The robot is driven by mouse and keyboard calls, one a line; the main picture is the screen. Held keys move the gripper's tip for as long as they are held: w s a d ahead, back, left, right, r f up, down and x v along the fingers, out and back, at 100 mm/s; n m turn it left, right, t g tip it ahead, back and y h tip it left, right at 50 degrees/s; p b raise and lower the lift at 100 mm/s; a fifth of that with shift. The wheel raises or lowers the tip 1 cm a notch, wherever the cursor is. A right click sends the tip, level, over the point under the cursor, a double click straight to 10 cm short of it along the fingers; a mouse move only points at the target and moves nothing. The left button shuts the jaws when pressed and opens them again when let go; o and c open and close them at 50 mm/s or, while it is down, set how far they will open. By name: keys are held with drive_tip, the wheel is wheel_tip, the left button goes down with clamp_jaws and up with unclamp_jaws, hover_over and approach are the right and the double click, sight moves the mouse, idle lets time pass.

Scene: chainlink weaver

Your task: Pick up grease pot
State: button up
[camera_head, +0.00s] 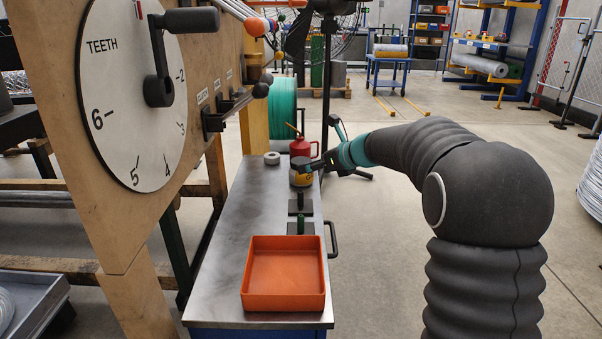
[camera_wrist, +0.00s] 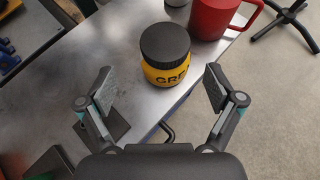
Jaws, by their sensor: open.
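The grease pot (camera_wrist: 165,75) is a yellow jar with a black lid and the letters "GRE" on its side. It stands upright on the steel bench top. In the wrist view my gripper (camera_wrist: 160,90) is open, with one finger on each side of the pot and a gap to both. The fingers do not touch it. In the head view the pot (camera_head: 299,181) shows as a small yellow patch at the far end of the bench, partly hidden by my gripper (camera_head: 312,166).
Dark pads with green pieces (camera_head: 301,225) and an orange tray (camera_head: 284,300) sit nearer on the bench (camera_head: 222,230). A wooden dial board (camera_head: 130,90) rises at left.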

sight(304, 162)
drive_tip(key=shift+w+r+x, duration=0.15)
drive_tip(key=shift+x, duration=0.95)
drive_tip(key=shift+w+r+x, duration=0.1)
drive_tip(key=shift+x, duration=0.95)
drive_tip(key=shift+w+r+x, duration=0.15)
drive_tip(key=shift+x, duration=0.95)
drive_tip(key=shift+d, duration=0.1)
drive_tip(key=c, duration=1.5)
drive_tip(key=shift+o, duration=0.2)
drive_tip(key=shift+r, duration=0.1)
